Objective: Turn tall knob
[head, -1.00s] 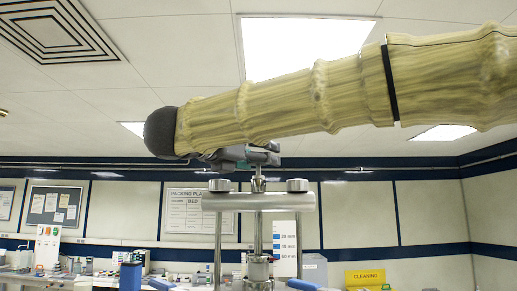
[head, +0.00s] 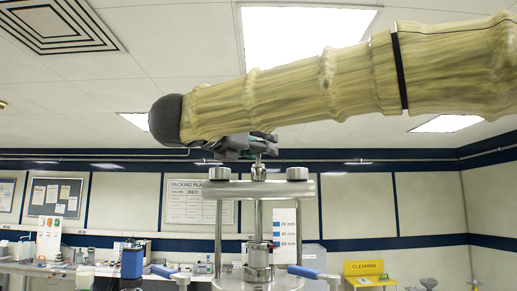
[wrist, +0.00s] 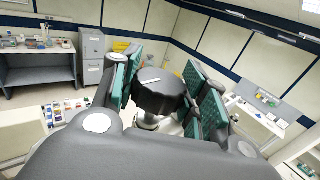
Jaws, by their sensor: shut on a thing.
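The tall knob (wrist: 158,92) is dark grey and lobed, with a white bar mark on top. In the wrist view it sits between the green pads of my gripper (wrist: 160,95), which is shut on it from opposite sides. In the head view my gripper (head: 240,147) is at the top of the metal stem (head: 258,170), under my arm. There the knob is mostly hidden by my fingers and arm. The stem rises from a steel crossbar (head: 258,190) carried on upright rods.
The crossbar has a round cap at each end, close under my gripper. Blue-handled parts (head: 303,272) stick out lower down. A yellow CLEANING bin (head: 364,268) stands at the right and a cluttered bench (head: 30,267) at the left. The wrist view shows grey cabinets (wrist: 92,55).

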